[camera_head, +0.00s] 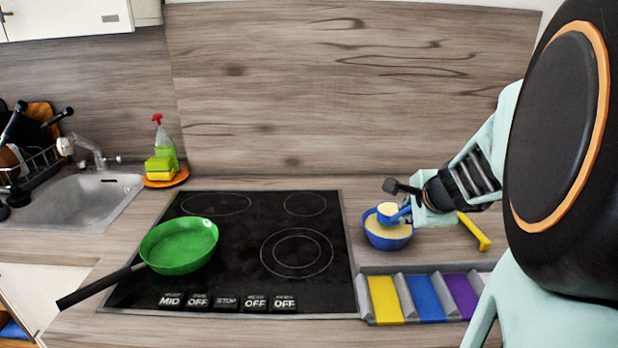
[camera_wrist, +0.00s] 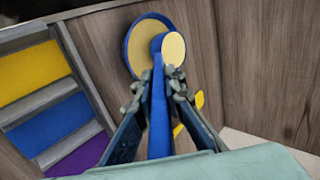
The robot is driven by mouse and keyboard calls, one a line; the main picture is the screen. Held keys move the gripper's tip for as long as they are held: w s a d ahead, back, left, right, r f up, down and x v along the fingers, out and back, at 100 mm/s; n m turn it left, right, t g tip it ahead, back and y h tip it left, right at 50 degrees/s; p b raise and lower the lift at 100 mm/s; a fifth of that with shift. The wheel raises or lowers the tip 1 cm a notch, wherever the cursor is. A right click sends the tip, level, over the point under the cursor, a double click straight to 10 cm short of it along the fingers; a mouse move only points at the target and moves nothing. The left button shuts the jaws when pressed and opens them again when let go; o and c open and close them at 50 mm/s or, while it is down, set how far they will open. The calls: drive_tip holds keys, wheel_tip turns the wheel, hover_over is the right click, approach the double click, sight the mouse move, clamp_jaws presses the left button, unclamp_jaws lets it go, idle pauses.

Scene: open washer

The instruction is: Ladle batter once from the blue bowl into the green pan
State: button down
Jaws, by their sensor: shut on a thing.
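My gripper (camera_head: 410,207) is shut on the blue ladle (camera_head: 392,218). In the wrist view, the ladle's blue handle (camera_wrist: 160,120) runs between the two fingers. The ladle's cup (camera_wrist: 173,47) is filled with pale yellow batter and looks level. It is held over the blue bowl (camera_head: 388,243), overlapping the right part of its opening in the wrist view. The bowl also holds pale yellow batter and stands on the counter right of the stove. The green pan (camera_head: 180,245) sits on the left front of the stove, empty, with its black handle pointing to the lower left.
The black stove (camera_head: 240,270) has free room between pan and bowl. A tray with yellow, blue and purple strips (camera_head: 428,297) lies in front of the bowl. A yellow-handled item (camera_head: 474,232) lies right of the bowl. A sink (camera_head: 75,200) and spray bottle (camera_head: 164,143) are at left.

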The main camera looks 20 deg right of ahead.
drive_tip(key=shift+r+p, duration=1.05)
drive_tip(key=shift+r, duration=0.3)
